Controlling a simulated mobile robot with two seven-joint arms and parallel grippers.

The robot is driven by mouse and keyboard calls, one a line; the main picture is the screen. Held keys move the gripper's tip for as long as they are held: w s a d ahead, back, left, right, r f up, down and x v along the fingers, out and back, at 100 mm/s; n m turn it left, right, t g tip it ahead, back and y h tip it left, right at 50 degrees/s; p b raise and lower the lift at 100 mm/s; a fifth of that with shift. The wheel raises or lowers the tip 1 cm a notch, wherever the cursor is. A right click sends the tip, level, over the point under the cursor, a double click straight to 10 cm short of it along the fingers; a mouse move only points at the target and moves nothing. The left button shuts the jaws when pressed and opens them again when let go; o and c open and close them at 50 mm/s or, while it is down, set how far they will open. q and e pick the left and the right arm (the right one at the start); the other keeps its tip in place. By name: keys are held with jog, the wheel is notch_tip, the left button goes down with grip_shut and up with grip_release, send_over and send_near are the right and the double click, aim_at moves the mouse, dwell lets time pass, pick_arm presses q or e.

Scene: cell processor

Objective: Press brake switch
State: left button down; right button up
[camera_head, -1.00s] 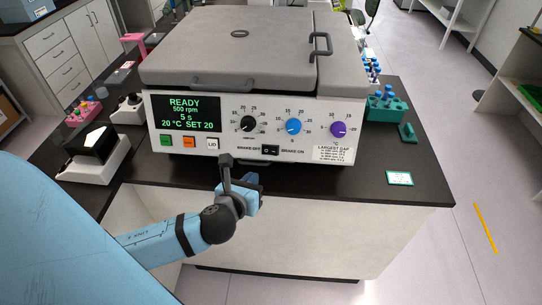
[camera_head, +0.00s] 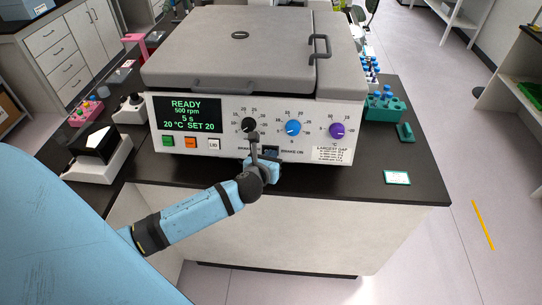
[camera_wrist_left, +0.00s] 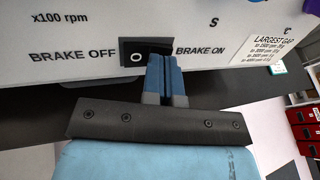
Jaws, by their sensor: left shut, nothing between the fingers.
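The cell processor (camera_head: 240,160) is a white and grey machine on a black-topped bench. Its brake switch (camera_wrist_left: 136,57) is a black rocker between the BRAKE OFF and BRAKE ON labels. In the left wrist view the rocker's left end shows an "O" mark; its right end is hidden behind my fingers. My left gripper (camera_wrist_left: 166,80) is shut and empty, with its fingertips at the right part of the switch. I cannot tell whether they touch it. In the head view my left gripper (camera_head: 262,155) covers part of the switch. My right gripper is not in view.
Above the switch are a black knob (camera_head: 249,125), a blue knob (camera_head: 293,128) and a purple knob (camera_head: 337,131). Green, orange and white buttons sit left of it. A teal tube rack (camera_head: 385,108) stands right of the machine. The bench's front right is mostly clear.

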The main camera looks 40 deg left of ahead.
pick_arm(q)
jog(key=shift+s+y, duration=0.1)
jog(key=shift+y, duration=0.2)
jog(key=shift+a, duration=0.1)
jog(key=shift+s+a+p, duration=0.45)
jog(key=shift+a+p, duration=0.05)
jog(key=shift+a, duration=0.05)
dwell(0.5)
